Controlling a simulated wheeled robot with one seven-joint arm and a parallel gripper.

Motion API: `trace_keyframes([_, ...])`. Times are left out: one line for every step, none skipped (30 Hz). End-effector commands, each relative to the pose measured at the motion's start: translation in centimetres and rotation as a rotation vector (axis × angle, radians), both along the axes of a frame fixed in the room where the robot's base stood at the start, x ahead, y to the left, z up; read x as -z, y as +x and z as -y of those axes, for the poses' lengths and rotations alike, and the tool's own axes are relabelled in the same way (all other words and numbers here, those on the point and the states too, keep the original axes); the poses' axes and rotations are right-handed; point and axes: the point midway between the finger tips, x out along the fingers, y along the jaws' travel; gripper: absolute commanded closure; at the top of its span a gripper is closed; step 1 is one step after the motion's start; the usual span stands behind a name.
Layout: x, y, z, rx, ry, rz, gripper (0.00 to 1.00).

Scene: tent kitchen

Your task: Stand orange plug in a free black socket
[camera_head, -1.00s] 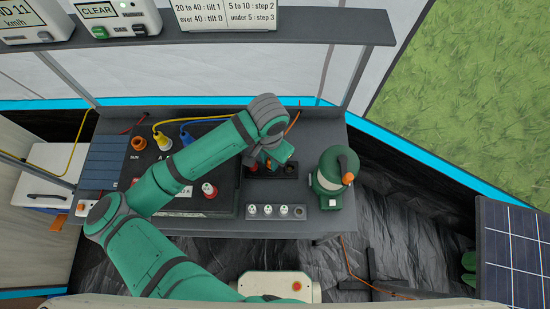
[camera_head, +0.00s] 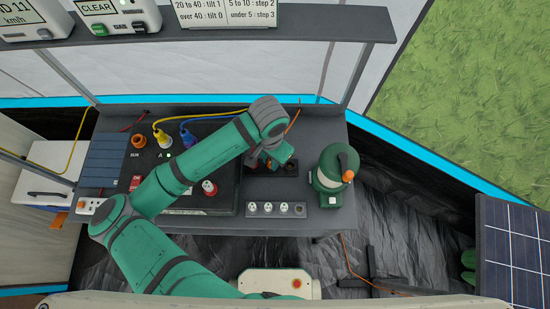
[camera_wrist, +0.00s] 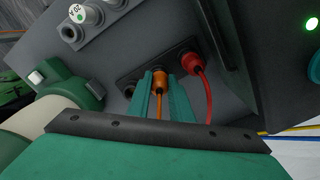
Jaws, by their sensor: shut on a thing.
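The orange plug (camera_wrist: 160,78) is held between the two teal fingers of my gripper (camera_wrist: 161,92) in the wrist view, with its orange cable trailing toward the camera. It is over the middle of the dark socket strip (camera_wrist: 147,75); I cannot tell whether it is fully seated. A red plug (camera_wrist: 192,63) with a red cable stands in the socket to its right. An empty black socket (camera_wrist: 129,91) shows at the left end. In the head view, my gripper (camera_head: 273,162) is down at the socket strip (camera_head: 285,176), and the arm hides the plug.
A green lantern-like device (camera_head: 330,178) with an orange part stands close to the right of the strip. Yellow (camera_head: 164,139) and blue (camera_head: 187,139) plugs with cables are to the left. A shelf (camera_head: 230,32) spans the back.

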Motion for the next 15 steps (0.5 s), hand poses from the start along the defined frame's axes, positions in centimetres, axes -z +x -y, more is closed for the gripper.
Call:
trace_keyframes([0.1,-0.01,-0.01,0.0,0.0,0.0,1.0])
trace_keyframes([0.15,0.0,0.0,0.0,0.0,0.0,1.0])
trace_keyframes([0.19,0.0,0.0,0.0,0.0,0.0,0.78])
trace_keyframes([0.17,0.01,-0.01,0.0,0.0,0.0,0.71])
trace_keyframes([0.17,0.01,-0.01,0.0,0.0,0.0,0.64])
trace_keyframes([0.17,0.01,-0.01,0.0,0.0,0.0,0.59])
trace_keyframes([0.17,0.0,-0.01,0.0,0.0,0.0,0.59])
trace_keyframes([0.16,0.0,-0.01,0.0,0.0,0.0,0.59])
trace_keyframes([0.16,0.0,-0.01,-0.001,0.0,0.0,0.59])
trace_keyframes([0.16,0.0,-0.01,-0.001,0.0,0.0,0.59])
trace_keyframes([0.16,0.0,-0.01,-0.001,0.0,0.0,0.59])
trace_keyframes([0.16,0.0,-0.01,-0.001,0.0,0.0,0.59])
trace_keyframes([0.16,0.0,-0.01,-0.001,0.0,0.0,0.59])
trace_keyframes([0.13,0.0,-0.01,-0.001,0.0,0.0,0.59])
trace_keyframes([0.04,0.0,-0.02,-0.001,0.0,0.0,0.59])
